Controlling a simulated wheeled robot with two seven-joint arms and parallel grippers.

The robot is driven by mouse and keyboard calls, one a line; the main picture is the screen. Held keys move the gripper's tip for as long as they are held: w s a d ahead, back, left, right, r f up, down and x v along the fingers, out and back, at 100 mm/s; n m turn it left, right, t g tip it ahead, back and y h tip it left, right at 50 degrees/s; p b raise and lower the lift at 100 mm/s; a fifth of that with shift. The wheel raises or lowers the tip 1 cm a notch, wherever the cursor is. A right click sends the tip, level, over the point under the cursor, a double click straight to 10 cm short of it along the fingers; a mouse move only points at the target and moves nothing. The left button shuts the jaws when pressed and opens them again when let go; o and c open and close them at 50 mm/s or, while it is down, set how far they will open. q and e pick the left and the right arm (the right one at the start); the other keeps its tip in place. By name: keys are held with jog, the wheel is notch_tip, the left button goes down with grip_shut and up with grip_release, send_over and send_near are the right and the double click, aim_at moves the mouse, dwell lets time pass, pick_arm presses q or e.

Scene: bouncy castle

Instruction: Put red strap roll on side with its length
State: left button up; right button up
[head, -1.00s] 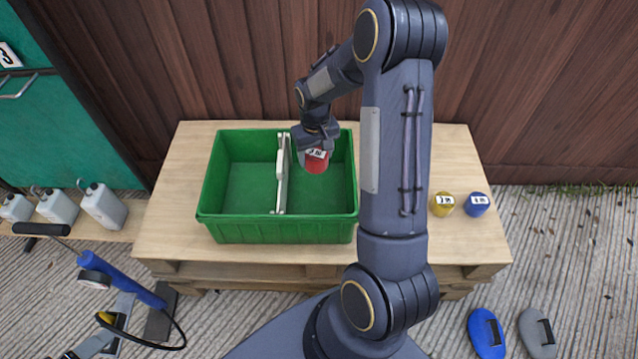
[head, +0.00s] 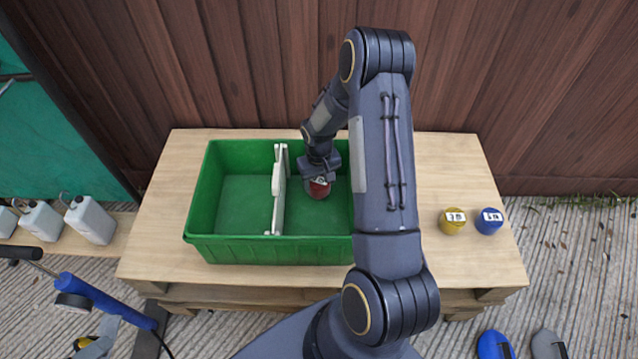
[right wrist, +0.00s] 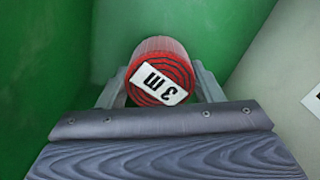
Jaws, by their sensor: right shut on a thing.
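I cannot tell whether the roll touches the crate floor. A white divider (head: 279,190) splits the crate into left and right compartments. In the right wrist view a pale panel (right wrist: 280,85) with a partly cut-off label stands right of the roll. My left gripper is out of view.
A yellow roll (head: 452,221) and a blue roll (head: 489,221), both labelled, stand on the right of the wooden table (head: 160,230). The crate's left compartment is empty. My right arm hides part of the crate's right side. A wooden wall rises behind the table.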

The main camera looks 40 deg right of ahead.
jog(key=shift+f, duration=0.3)
jog(key=shift+f, duration=0.1)
jog(key=shift+f, duration=0.2)
jog(key=o, duration=1.1)
jog(key=shift+r, duration=0.1)
